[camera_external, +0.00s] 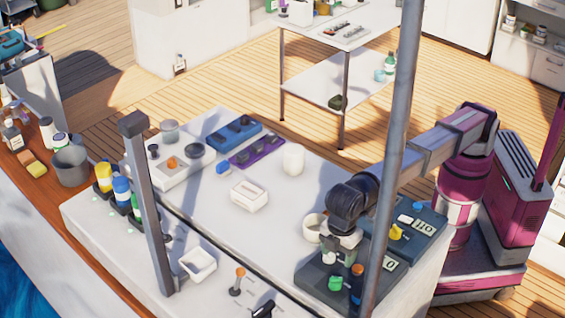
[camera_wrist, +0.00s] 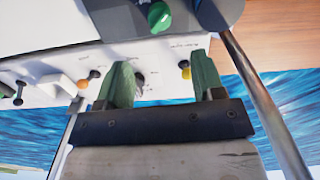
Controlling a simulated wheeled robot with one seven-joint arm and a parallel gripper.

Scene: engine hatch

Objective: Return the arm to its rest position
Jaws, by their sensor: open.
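My gripper (camera_external: 343,256) is at the end of my arm, which reaches in from the right over the white worktop. It hangs low above a dark control box with a green knob (camera_external: 335,283) at the front right. In the wrist view my gripper (camera_wrist: 163,80) shows two green fingers spread apart with nothing between them. A green knob (camera_wrist: 159,16) on a dark box shows beyond the fingers. I cannot tell the exact height of the fingertips above the box.
A grey post (camera_external: 392,130) stands in front of my arm in the external view; another post (camera_external: 150,200) stands left. A second dark box with a yellow knob (camera_external: 396,232) sits beside the gripper. White bins (camera_external: 250,195) and a white cylinder (camera_external: 293,160) stand on the worktop.

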